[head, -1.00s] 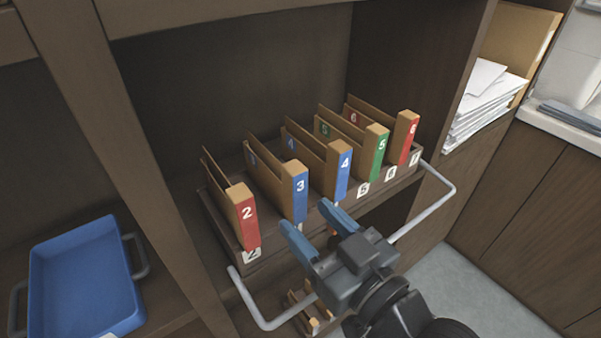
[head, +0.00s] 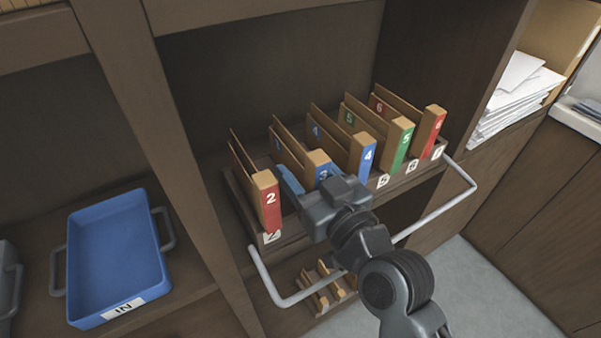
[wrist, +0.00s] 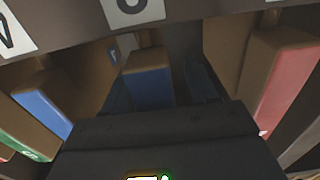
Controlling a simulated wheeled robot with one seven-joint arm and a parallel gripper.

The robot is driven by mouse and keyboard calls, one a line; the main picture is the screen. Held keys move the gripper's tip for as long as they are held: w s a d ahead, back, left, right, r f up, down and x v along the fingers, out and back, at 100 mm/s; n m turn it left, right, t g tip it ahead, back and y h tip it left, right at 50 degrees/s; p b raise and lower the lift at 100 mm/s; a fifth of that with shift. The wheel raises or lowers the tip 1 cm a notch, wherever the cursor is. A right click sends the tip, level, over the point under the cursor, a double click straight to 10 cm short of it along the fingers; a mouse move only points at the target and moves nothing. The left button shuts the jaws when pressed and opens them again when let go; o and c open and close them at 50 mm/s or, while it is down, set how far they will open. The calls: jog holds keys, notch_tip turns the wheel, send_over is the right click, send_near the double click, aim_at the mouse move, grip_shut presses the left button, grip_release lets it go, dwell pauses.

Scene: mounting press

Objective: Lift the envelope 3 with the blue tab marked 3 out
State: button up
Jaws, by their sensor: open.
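Envelope 3, a tan folder with a blue tab (head: 323,170), stands upright in the dark rack between envelope 2 and envelope 4. My gripper (head: 310,178) is open at the front of this tab and partly hides its number and lower part. In the wrist view, the blue tab (wrist: 150,88) shows between my two dark fingers, with a gap visible on the right side. My gripper (wrist: 160,90) does not look closed on it. Whether a finger touches the tab on the left side, I cannot tell.
Envelope 2 with a red tab (head: 269,200) stands to the left. Envelope 4 (head: 363,158), also blue, stands close on the right, then green 5 (head: 402,145) and red 6 (head: 432,132). A grey rail (head: 437,213) runs in front. A blue IN tray (head: 118,255) sits at left.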

grip_shut()
dwell(0.4)
notch_tip(320, 180, up, 10)
jog(key=shift+p, duration=0.35)
dwell(0.4)
